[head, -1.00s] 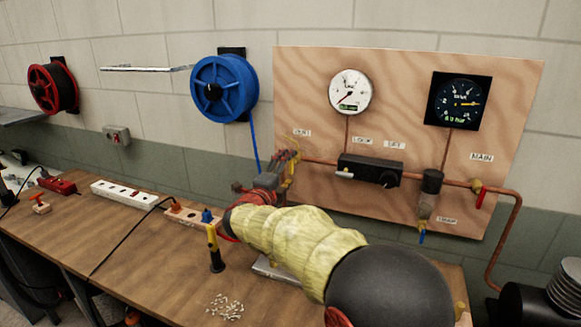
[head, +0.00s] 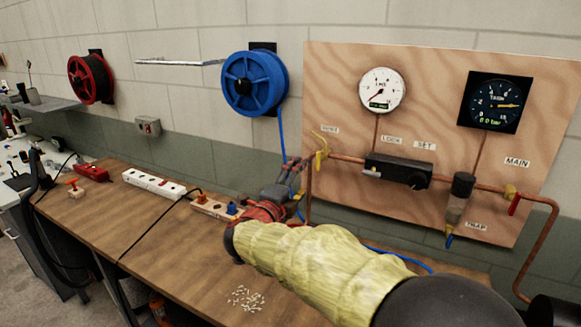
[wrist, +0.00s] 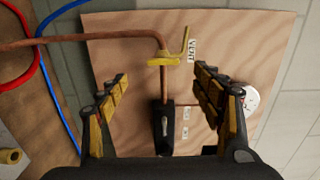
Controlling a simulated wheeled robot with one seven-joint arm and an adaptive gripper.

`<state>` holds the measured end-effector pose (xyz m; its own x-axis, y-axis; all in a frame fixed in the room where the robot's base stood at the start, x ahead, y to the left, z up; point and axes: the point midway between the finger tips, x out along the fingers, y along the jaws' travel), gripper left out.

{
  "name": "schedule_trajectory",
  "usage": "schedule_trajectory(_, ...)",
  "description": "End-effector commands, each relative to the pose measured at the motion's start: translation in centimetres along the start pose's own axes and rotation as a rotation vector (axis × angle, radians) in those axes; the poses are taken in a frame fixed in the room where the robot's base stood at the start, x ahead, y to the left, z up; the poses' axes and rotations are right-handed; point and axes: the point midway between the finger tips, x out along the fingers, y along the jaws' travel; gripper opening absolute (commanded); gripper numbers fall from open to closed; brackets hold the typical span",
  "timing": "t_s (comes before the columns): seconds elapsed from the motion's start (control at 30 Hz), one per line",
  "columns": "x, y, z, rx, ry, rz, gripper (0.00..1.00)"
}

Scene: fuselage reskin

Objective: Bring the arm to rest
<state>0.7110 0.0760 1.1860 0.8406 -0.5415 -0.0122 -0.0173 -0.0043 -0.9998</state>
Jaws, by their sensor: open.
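My gripper (head: 296,180) is open and empty, just in front of the left edge of the plywood board, at the end of my yellow-sleeved arm. In the wrist view its two fingers (wrist: 162,82) stand wide apart. The copper pipe (wrist: 164,80) and the black regulator block (wrist: 164,128) show between them, beyond the fingertips. The yellow vent valve handle (head: 321,150) is close to the fingers in the head view. In the wrist view the vent handle (wrist: 185,42) lies ahead of the fingertips. I cannot tell the exact gap.
The plywood board (head: 440,215) carries a white gauge (head: 382,91), a black gauge (head: 495,102) and a red main handle (head: 514,204). A power strip (head: 154,185) and small white pieces (head: 247,298) lie on the bench (head: 150,235). A blue hose (wrist: 60,80) runs beside the gripper.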

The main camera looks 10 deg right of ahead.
Motion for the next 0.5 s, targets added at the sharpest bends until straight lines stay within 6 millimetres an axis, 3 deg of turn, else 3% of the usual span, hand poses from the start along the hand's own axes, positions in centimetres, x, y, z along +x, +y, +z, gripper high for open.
schedule_trajectory(0.13,-0.4,2.0,4.0,-0.1,-0.158,0.055,0.67)
schedule_trajectory(0.23,-2.2,5.2,8.0,-0.244,-0.35,0.102,0.67)
schedule_trajectory(0.37,-6.5,8.2,11.7,-0.44,-0.615,0.14,0.67)
schedule_trajectory(0.5,-11.8,10.6,12.3,-0.657,-0.876,0.165,0.67)
